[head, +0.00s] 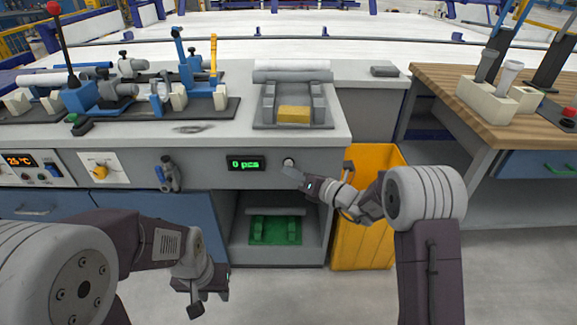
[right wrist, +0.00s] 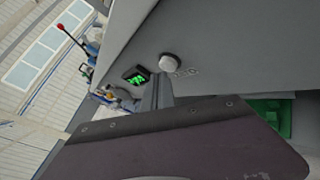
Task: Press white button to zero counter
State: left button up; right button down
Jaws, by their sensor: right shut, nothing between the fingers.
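The white button (head: 289,161) is a small round knob on the grey front panel of the bench. The counter (head: 246,164) left of it reads "0 pcs" in green. In the right wrist view the button (right wrist: 169,61) stands out from the panel, with the lit counter (right wrist: 136,76) beside it. My right gripper (head: 292,173) is shut and empty, its tip just below the button. In the right wrist view its fingers (right wrist: 159,84) end close to the button; contact cannot be told. My left gripper (head: 203,290) hangs low at the left, away from the panel; its jaws are unclear.
A yellow bin (head: 370,258) stands below and right of the button. The bench top (head: 215,148) carries fixtures and a grey holder (head: 264,118) with a yellow block. A shelf below holds a green tray (head: 275,232). A wooden table (head: 440,78) is at the right.

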jog(key=shift+s, duration=0.4)
jog(key=shift+s+b, duration=0.6)
jog(key=shift+s, duration=1.9)
